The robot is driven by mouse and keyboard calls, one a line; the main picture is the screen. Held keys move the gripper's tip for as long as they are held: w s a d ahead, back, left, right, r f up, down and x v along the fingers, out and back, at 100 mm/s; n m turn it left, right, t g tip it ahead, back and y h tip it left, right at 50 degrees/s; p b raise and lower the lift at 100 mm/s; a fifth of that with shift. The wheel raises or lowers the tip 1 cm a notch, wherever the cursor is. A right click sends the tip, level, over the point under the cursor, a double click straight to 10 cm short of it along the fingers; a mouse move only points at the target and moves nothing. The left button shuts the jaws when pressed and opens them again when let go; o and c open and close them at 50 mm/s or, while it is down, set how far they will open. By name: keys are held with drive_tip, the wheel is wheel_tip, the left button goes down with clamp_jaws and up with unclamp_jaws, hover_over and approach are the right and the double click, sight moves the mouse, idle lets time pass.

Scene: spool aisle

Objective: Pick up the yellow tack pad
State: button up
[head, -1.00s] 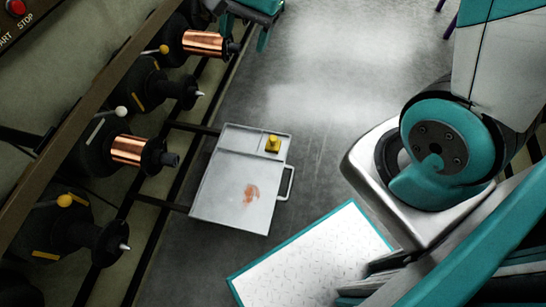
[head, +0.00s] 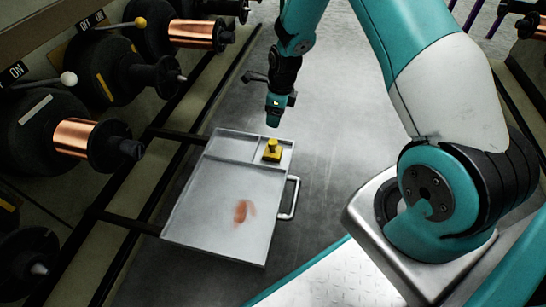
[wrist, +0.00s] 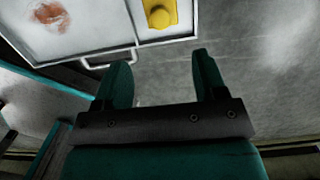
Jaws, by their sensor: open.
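The yellow tack pad (head: 272,151) has a square base with a round knob on top. It sits in the small upper right compartment of the grey metal tray (head: 213,203). The pad also shows at the top edge of the wrist view (wrist: 160,14), partly cut off. My gripper (head: 274,118) is above and just beyond the tray's far right corner in the head view, apart from the pad. In the wrist view its two teal fingers (wrist: 160,75) are spread with nothing between them, and the pad lies past their tips.
A reddish-brown smear (head: 243,211) marks the tray's large compartment. A handle (head: 290,198) sticks out on the tray's right side. Spindles and a copper spool (head: 73,138) line the left. The grey floor (head: 345,130) right of the tray is clear.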

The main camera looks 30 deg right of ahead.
sight(273, 141)
drive_tip(key=f+b, duration=0.1)
drive_tip(key=f, duration=0.1)
drive_tip(key=f+b, duration=0.1)
drive_tip(key=f, duration=0.2)
drive_tip(key=f+b, duration=0.2)
drive_tip(key=shift+w+a+f, duration=0.3)
drive_tip(key=shift+f, duration=0.05)
wheel_tip(273, 141, down, 5)
drive_tip(key=b, duration=0.4)
drive_tip(key=shift+f+b, duration=0.15)
drive_tip(key=shift+b, duration=0.2)
drive_tip(key=c, duration=1)
drive_tip(key=shift+r, duration=0.25)
wheel_tip(273, 141, up, 20)
drive_tip(key=p, duration=1.1)
drive_tip(key=shift+f+p, duration=0.1)
drive_tip(key=shift+p, duration=0.3)
